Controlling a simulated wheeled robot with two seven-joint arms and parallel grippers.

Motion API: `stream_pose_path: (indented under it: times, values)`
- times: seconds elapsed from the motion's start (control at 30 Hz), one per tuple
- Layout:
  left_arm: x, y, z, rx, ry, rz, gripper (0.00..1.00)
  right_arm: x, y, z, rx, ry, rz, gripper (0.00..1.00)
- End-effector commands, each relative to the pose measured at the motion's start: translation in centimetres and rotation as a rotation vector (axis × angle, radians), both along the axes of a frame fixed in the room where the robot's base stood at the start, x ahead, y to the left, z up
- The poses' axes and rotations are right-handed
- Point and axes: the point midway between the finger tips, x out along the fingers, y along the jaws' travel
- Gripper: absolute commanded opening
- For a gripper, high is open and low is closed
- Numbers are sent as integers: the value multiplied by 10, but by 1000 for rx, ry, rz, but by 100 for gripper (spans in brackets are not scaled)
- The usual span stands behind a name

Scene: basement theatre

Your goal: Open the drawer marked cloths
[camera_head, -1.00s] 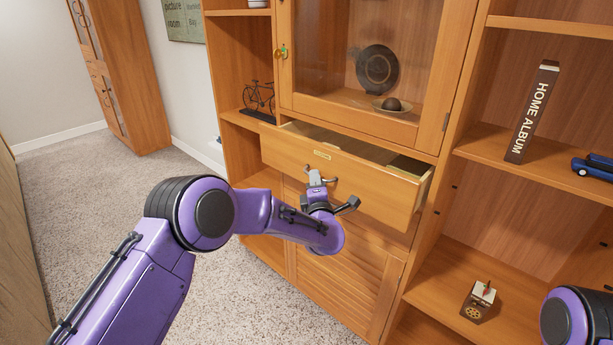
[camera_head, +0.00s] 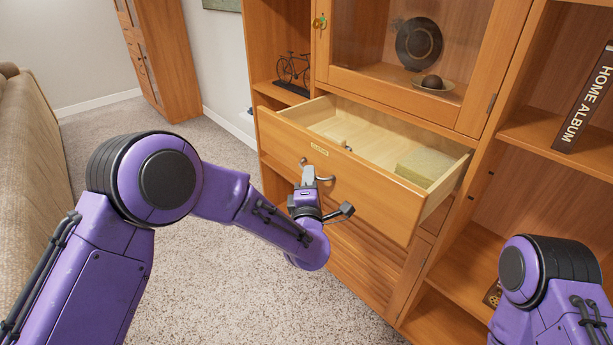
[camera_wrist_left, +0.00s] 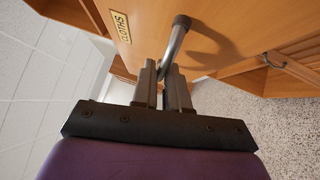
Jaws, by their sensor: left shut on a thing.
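The wooden drawer (camera_head: 380,190) stands pulled out of the cabinet, and its inside shows from above. A small brass label (camera_head: 319,149) sits on its front; in the left wrist view the label (camera_wrist_left: 120,27) reads CLOTHS. My left gripper (camera_head: 309,178) is shut on the drawer's metal handle, and the handle (camera_wrist_left: 175,45) passes between its fingers in the left wrist view. A pale green folded thing (camera_head: 424,167) lies at the right inside the drawer, and a small light thing (camera_head: 338,141) lies near the front. My right gripper is out of view.
A glass-fronted cabinet (camera_head: 393,55) is above the drawer, with a slatted door below. Open shelves at the right hold a home album (camera_head: 587,100); a bicycle figure (camera_head: 293,71) stands at the left. A sofa (camera_head: 32,150) is at the far left. Carpet (camera_head: 215,260) lies clear before the cabinet.

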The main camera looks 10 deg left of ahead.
Motion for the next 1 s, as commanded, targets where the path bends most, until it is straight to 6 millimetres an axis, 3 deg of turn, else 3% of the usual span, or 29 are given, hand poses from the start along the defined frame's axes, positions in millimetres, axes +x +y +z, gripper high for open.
stream_pose_path:
  times: [0.2, 0.23, 0.3, 0.67, 1.0]
  values:
    - [0, -1, -1, 1, 3, -3, 0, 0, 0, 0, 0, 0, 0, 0]
    - [0, -1, -1, 1, 3, -3, 20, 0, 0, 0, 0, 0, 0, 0]
    - [0, -1, -1, 1, 3, -3, 36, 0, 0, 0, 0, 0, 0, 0]
    - [-9, -1, -3, 2, 2, -2, 36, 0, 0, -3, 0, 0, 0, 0]
    - [-83, -12, -15, 3, 3, -5, 36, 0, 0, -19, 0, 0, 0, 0]
